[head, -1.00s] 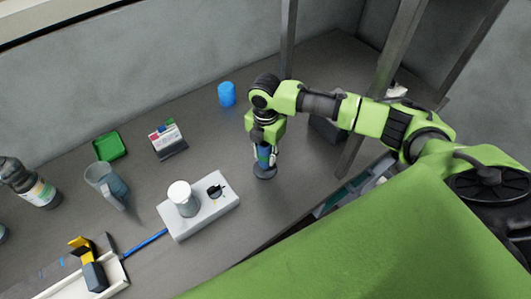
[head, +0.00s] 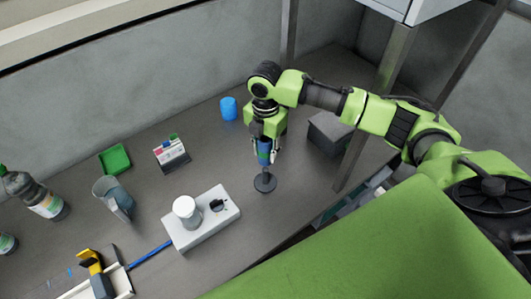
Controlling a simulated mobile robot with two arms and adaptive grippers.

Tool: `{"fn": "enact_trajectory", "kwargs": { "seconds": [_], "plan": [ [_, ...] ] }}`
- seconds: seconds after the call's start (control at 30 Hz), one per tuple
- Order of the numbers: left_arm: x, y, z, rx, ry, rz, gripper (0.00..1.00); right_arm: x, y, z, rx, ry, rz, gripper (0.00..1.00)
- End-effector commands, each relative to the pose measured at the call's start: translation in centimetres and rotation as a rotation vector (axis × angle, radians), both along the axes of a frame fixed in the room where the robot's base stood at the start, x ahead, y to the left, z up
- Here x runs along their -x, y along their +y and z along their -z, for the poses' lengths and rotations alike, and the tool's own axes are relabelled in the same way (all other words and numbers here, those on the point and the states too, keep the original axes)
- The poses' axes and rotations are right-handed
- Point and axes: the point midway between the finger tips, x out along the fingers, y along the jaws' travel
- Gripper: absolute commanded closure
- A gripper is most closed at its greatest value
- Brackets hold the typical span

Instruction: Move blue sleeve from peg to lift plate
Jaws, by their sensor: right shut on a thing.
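My right gripper (head: 265,148) points down and is shut on the blue sleeve (head: 264,153), which shows between its fingers. The sleeve is upright, directly above the dark round base of the peg (head: 265,183). A thin part of the peg shows below the sleeve; I cannot tell whether the sleeve's lower end is clear of the peg's tip. A white box (head: 204,228) with a white cylinder (head: 186,208) and a small black part on top stands to the left. I cannot tell for certain which part is the lift plate. My left gripper is not in view.
A blue cup (head: 229,108) stands behind the gripper, and a dark box (head: 330,133) to its right beside a metal post. A card holder (head: 172,154), green tray (head: 115,159), grey jug (head: 113,197) and bottle (head: 40,197) stand left. Bare table surrounds the peg base.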

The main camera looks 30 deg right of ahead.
Motion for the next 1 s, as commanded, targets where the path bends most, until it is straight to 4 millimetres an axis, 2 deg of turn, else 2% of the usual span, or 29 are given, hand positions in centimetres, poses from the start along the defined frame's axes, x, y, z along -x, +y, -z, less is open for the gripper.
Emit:
{"fn": "enact_trajectory", "kwargs": {
  "seconds": [0.6,1.0],
  "plan": [
    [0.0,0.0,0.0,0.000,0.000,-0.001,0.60,-0.1,0.0,-3.8,0.000,-0.001,0.000,0.97],
    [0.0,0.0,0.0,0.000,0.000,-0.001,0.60,0.0,0.0,-4.3,0.000,-0.001,0.000,0.97]
  ]
}}
